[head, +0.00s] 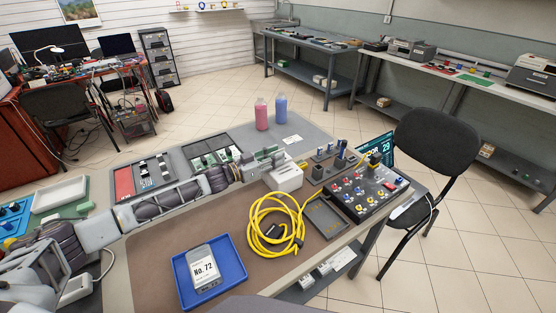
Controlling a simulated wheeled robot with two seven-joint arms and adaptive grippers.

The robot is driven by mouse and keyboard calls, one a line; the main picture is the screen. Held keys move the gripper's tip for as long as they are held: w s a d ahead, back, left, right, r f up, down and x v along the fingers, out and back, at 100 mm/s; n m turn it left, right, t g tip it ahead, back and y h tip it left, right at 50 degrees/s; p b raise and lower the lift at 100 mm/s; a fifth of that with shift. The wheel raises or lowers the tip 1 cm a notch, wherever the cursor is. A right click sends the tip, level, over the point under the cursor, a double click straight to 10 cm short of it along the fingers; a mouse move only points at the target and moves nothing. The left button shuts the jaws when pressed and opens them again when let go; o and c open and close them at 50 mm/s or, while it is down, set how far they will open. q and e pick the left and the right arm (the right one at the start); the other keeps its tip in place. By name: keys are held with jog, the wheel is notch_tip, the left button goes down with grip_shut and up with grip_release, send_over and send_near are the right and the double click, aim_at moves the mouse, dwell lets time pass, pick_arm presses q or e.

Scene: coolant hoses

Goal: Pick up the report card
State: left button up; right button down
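My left arm reaches in from the left across the bench. Its gripper (268,160) is well beyond the card, beside a white box-like device (287,179). The fingers are small and blend with the things behind them, so I cannot tell whether they are open or shut. My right gripper is not in view.
A coiled yellow hose (272,237) lies right of the tray. Beyond it are an empty dark tray (327,217) and a panel with colored knobs (368,192). Pink (261,114) and blue (281,110) bottles stand at the back. A black chair (432,140) stands right of the bench.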

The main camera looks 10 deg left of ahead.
pick_arm(q)
jog(key=shift+w+d, duration=0.5)
jog(key=shift+d, duration=0.05)
jog(key=shift+c, duration=0.4)
grip_shut()
